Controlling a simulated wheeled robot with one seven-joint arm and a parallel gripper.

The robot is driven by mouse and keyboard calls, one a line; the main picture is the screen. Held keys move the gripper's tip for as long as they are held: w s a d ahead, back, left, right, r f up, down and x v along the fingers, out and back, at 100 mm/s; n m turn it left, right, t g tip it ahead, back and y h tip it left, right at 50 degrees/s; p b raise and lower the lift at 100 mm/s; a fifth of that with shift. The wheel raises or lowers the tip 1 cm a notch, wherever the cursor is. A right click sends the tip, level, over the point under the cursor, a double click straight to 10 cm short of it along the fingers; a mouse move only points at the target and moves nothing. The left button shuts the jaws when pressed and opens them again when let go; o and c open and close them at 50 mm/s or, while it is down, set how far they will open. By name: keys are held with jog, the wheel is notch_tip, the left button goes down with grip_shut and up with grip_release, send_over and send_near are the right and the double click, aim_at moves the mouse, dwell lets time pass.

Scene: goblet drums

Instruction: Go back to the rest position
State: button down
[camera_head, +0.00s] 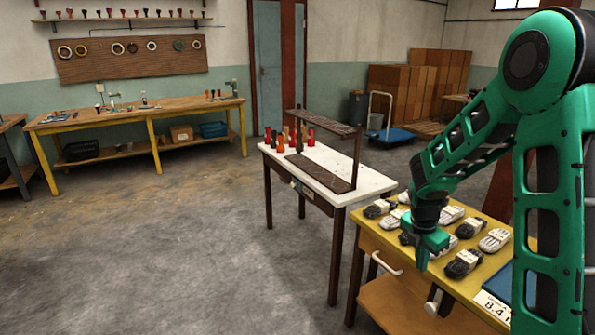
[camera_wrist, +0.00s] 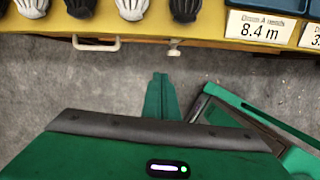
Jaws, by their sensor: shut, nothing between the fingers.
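My gripper (camera_head: 424,262) is at the end of my green arm, in front of the near edge of the yellow table (camera_head: 385,238) in the head view. In the wrist view its green fingers (camera_wrist: 160,82) are together with nothing between them, over bare grey floor. Bundled dark and white items (camera_head: 463,263) lie in rows on the yellow table behind the gripper. Several of them also show along the top of the wrist view (camera_wrist: 185,8). The gripper appears apart from them.
A white-topped table (camera_head: 335,168) with a dark rack and small red and black goblet shapes stands left of the yellow table. A drawer handle (camera_wrist: 97,45) juts from the yellow table's front. A long workbench (camera_head: 130,115) is at the back left. The floor at left is clear.

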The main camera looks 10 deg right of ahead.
jog(key=s+r+m+y, duration=0.1)
jog(key=s+r+m, duration=0.3)
jog(key=s+m, duration=0.5)
jog(key=s+a+r+m+y, duration=0.1)
jog(key=s+r+m, duration=0.4)
jog(key=s+m, duration=0.4)
jog(key=s+r+m+g, duration=0.1)
jog(key=s+r+m, duration=0.4)
jog(key=s+m, duration=0.5)
jog(key=s, duration=0.4)
jog(key=shift+s+a+y, duration=0.15)
jog(key=shift+a+y, duration=0.1)
jog(key=shift+y, duration=0.15)
jog(key=shift+w+f, duration=0.2)
jog(key=shift+w, duration=0.45)
